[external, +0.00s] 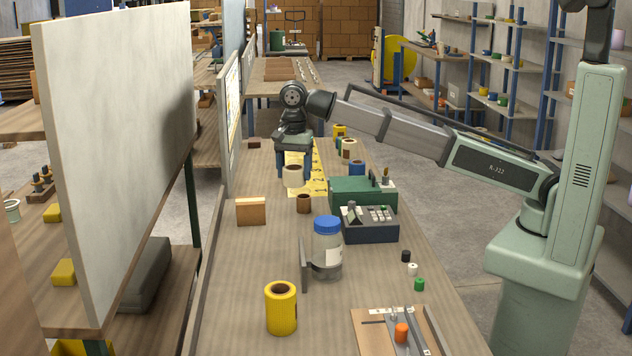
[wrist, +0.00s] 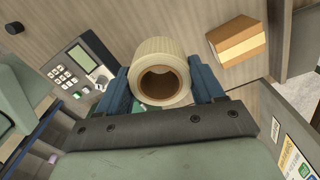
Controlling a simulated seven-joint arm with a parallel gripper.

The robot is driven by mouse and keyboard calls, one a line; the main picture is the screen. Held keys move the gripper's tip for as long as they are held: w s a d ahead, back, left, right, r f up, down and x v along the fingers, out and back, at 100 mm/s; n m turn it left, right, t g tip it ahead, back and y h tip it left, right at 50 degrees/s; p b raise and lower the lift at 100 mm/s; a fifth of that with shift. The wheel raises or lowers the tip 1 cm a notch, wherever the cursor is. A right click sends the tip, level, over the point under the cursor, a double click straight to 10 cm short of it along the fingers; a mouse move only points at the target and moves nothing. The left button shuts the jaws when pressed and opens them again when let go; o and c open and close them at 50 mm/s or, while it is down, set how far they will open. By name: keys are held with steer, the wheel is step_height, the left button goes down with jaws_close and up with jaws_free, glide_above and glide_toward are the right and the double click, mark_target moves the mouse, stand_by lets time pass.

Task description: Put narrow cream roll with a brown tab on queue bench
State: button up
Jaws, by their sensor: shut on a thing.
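A cream roll (wrist: 162,47) with a brown core sits between the blue fingers of my gripper (wrist: 163,78) in the wrist view. The same roll (external: 293,178) shows below my gripper (external: 293,166) in the external view, over the long wooden bench (external: 235,290). My gripper is shut on it. I cannot make out a brown tab on it, and its sides are partly hidden by the fingers. A yellow strip with dark marks (external: 319,180) lies on the bench just right of my gripper. I cannot tell which surface is the queue bench.
A small brown roll (external: 304,204) and an orange-tan block (external: 251,211) stand nearer the camera. A green box (external: 362,191), a keypad device (external: 370,226) and a blue-lidded jar (external: 327,250) stand nearby. Several small rolls (external: 349,143) stand right of the strip. A large upright panel (external: 125,150) is left.

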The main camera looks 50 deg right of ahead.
steer(key=w+d+m, duration=0.3)
steer(key=d, duration=1.2)
steer(key=w+d+m, duration=0.2)
steer(key=w+d, duration=0.1)
steer(key=d, duration=1.3)
steer(key=w+d+m, duration=0.3)
steer(key=d, duration=1.2)
steer(key=shift+n, duration=0.3)
steer(key=shift+w+a+f, duration=0.1)
steer(key=shift+f, duration=4.85)
steer(key=shift+w+a+f, duration=0.1)
steer(key=shift+f, duration=4.85)
steer(key=shift+f, duration=0.1)
steer(key=o, duration=1)
steer(key=shift+o, duration=0.2)
